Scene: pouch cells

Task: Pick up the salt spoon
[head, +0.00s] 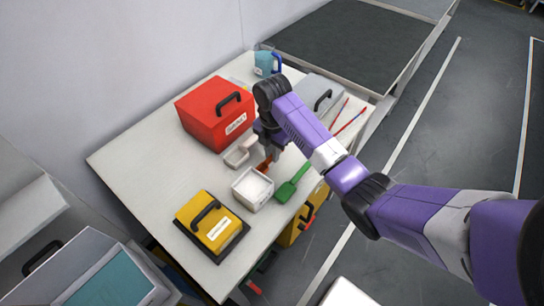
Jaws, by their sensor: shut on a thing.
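My gripper (270,157) is over the middle of the table, pointing down. It is shut on a small orange-brown thing (265,166), which looks like the handle of the salt spoon. My gripper and wrist hide part of it, and I cannot tell whether it touches the table. A white open box (252,205) with white contents and a label stands just below it in the picture.
A red case (207,112) stands behind, a yellow case (196,215) at the front left, and a grey case (325,84) and blue container (262,62) farther back. The table's left part (140,155) is clear.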

